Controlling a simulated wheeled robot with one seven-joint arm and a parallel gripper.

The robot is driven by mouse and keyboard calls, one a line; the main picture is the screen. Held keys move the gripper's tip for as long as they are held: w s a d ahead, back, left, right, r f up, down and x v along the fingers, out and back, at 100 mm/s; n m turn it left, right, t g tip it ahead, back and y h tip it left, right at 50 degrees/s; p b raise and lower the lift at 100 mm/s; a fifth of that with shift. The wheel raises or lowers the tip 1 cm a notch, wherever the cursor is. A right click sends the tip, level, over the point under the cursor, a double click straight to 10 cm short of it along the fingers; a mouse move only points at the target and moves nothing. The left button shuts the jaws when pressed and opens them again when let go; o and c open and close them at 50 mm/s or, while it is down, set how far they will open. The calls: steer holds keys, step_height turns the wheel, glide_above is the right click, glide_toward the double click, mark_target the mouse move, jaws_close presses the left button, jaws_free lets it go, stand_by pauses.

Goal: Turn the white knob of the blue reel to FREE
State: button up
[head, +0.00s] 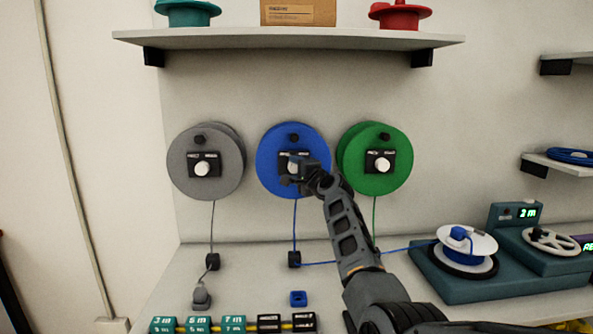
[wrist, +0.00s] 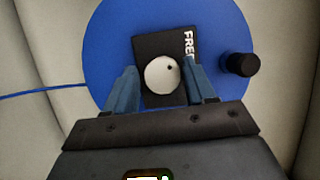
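The blue reel (head: 270,145) hangs on the wall between a grey and a green reel. Its black plate (wrist: 150,48) carries the word FREE near the upper right in the wrist view; any other label is hidden. The white knob (wrist: 161,76) is round, with a small dark dot near its upper right edge, on the side toward FREE. My gripper (wrist: 160,72) is open, with one finger on each side of the knob and gaps visible. In the head view my gripper (head: 301,177) is in front of the reel and partly covers the plate and knob.
The grey reel (head: 190,175) and green reel (head: 385,145) flank closely. A shelf (head: 290,38) is above. A blue cord runs down through a black guide (head: 294,259) to a white spool (head: 482,242) at right. A dark peg (wrist: 240,64) sticks out beside the plate.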

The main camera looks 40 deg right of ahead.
steer(key=shift+o, duration=1)
steer(key=shift+s, duration=0.1)
steer(key=s+a, duration=0.1)
steer(key=s, duration=0.6)
steer(key=shift+s+a, duration=0.25)
